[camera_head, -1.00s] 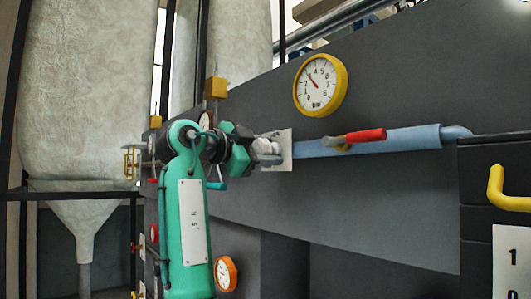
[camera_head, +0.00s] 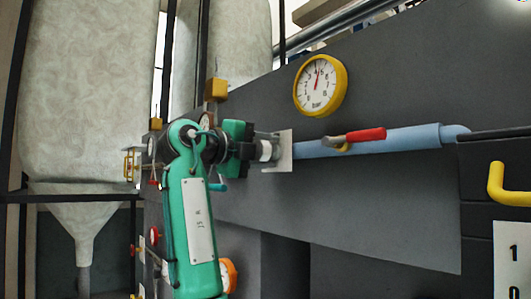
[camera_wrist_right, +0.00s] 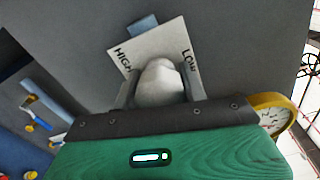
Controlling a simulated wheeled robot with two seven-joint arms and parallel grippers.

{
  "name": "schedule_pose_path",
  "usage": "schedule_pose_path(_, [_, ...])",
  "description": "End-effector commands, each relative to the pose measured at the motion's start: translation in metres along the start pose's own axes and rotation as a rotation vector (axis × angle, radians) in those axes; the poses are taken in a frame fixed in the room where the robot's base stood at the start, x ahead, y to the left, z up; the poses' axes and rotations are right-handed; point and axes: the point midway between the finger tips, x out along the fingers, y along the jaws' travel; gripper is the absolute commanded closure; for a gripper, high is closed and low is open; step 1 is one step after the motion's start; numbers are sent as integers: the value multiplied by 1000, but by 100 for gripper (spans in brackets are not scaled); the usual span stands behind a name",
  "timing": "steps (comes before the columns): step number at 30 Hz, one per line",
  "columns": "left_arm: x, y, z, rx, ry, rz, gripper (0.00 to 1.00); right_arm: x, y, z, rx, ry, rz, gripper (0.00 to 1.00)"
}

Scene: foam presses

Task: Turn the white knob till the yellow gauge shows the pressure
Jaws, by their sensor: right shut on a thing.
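The white knob (camera_wrist_right: 158,82) sits on a pale plate marked HIGH and LOW (camera_wrist_right: 131,50) in the right wrist view. My right gripper (camera_wrist_right: 158,92) has a finger on each side of the knob and is shut on it. In the head view my right gripper (camera_head: 266,149) meets the plate (camera_head: 287,151) and hides part of the knob. The gauge's edge also shows in the right wrist view (camera_wrist_right: 285,101). My left gripper is not in view.
A blue pipe (camera_head: 405,139) with a red-handled valve (camera_head: 366,135) runs right from the plate. An orange gauge (camera_head: 229,275) is partly behind my arm. A dark cabinet with a yellow handle (camera_head: 497,187) stands at right.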

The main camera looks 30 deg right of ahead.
Motion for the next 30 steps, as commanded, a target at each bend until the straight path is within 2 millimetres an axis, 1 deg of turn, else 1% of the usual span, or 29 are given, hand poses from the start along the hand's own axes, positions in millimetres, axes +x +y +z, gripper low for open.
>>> schedule_pose_path(6, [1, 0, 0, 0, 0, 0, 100, 0, 0, 0, 146, 1, 0, 80])
schedule_pose_path(12, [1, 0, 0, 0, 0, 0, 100, 0, 1, 0, 232, 0, 1, 80])
schedule_pose_path(19, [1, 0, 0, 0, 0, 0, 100, 0, 1, 0, 276, 0, 2, 80])
schedule_pose_path(30, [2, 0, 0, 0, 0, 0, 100, 0, 2, 0, 281, 1, 2, 80])
